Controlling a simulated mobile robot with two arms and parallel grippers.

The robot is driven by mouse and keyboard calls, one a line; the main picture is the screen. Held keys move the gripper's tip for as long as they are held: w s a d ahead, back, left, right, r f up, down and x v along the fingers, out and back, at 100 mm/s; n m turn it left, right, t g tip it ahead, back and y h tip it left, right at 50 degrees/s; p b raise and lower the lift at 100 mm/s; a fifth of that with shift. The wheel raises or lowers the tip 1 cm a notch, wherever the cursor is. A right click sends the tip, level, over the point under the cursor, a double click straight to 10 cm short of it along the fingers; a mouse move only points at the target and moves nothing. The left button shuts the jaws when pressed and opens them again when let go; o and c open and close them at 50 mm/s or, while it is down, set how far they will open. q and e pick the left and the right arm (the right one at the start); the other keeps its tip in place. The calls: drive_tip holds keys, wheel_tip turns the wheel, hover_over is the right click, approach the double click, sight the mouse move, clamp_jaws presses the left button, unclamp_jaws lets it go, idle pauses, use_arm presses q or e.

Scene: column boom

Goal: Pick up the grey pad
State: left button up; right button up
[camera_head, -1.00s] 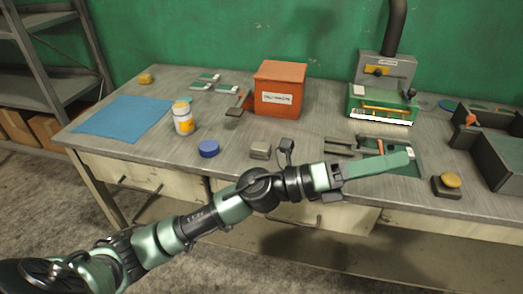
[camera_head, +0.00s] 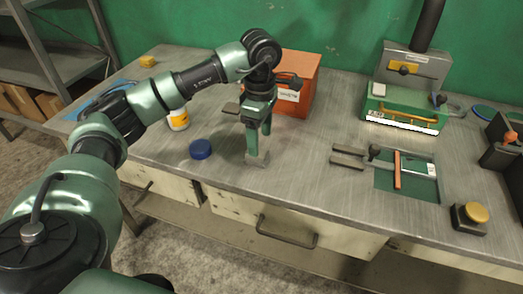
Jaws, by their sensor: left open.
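The grey pad (camera_head: 257,163) is a small grey block lying on the metal workbench (camera_head: 310,180), to the right of a round blue lid (camera_head: 201,149). My left gripper (camera_head: 258,152) points down over it with its green fingers open. The fingertips are right at the pad and cover part of it. I cannot tell whether they touch it. My right gripper is not in view.
An orange box (camera_head: 297,100) stands just behind my left gripper. Right are grey bars (camera_head: 347,150), a green mat with tools (camera_head: 412,184), a yellow-topped button (camera_head: 476,213) and a green machine (camera_head: 405,105).

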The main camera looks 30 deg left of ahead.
use_arm(q)
drive_tip(key=f, duration=0.2)
drive_tip(key=f+p, duration=0.1)
drive_tip(key=shift+s+a+f, duration=0.1)
drive_tip(key=shift+a+f, duration=0.05)
drive_tip(key=shift+a, duration=0.15)
wheel_tip(320, 180, down, 3)
drive_tip(key=shift+r, duration=0.1)
drive_tip(key=c, duration=1.2)
drive_tip(key=shift+c, duration=1.3)
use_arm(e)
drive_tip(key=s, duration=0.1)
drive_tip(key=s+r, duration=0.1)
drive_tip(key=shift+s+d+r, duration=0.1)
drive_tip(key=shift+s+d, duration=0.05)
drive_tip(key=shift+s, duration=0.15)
